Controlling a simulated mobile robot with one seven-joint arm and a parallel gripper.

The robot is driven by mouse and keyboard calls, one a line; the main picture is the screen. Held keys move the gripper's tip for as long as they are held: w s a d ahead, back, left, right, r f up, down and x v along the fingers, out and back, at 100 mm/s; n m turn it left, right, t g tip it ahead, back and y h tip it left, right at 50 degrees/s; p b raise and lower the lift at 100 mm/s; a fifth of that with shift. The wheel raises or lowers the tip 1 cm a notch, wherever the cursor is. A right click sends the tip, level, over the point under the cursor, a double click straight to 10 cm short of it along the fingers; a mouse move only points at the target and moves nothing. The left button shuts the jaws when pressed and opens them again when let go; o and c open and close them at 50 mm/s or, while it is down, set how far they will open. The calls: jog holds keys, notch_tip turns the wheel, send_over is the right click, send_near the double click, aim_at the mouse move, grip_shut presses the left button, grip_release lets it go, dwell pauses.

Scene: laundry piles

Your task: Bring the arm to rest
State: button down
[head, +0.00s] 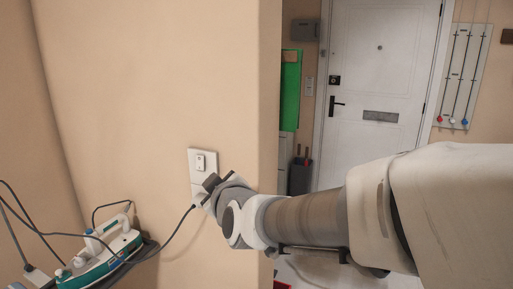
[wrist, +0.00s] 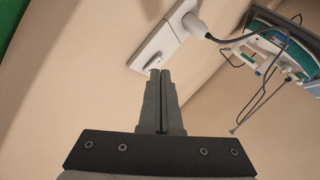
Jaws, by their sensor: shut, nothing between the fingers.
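My arm reaches from the right side of the head view towards the wall socket plate (head: 203,160). My gripper (head: 210,183) is at the plate's lower part and partly covers it. In the wrist view my gripper (wrist: 160,73) is shut and empty, its two fingers side by side. The fingertips lie over the near edge of the white switch and socket plate (wrist: 150,50). I cannot tell whether they touch it.
A plug with a dark cord (wrist: 195,25) sits in the socket. A green and white iron (head: 100,255) stands at the lower left with loose cords. A wall corner is beside my arm; a white door (head: 375,70) is behind. Open floor lies beyond the corner.

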jog(key=s+d+f+m+g+h+p, duration=0.2)
jog(key=s+d+m, duration=0.4)
jog(key=s+d, duration=0.5)
jog(key=s+d+f+m+g+h+p, duration=0.1)
jog(key=s+d+m+g+h, duration=0.3)
jog(key=s+d, duration=0.8)
jog(key=shift+s+d+f+m+g+p, duration=0.2)
jog(key=shift+d+f+m+g+p, duration=0.25)
jog(key=shift+m+g, duration=0.7)
jog(key=shift+a+r, duration=0.1)
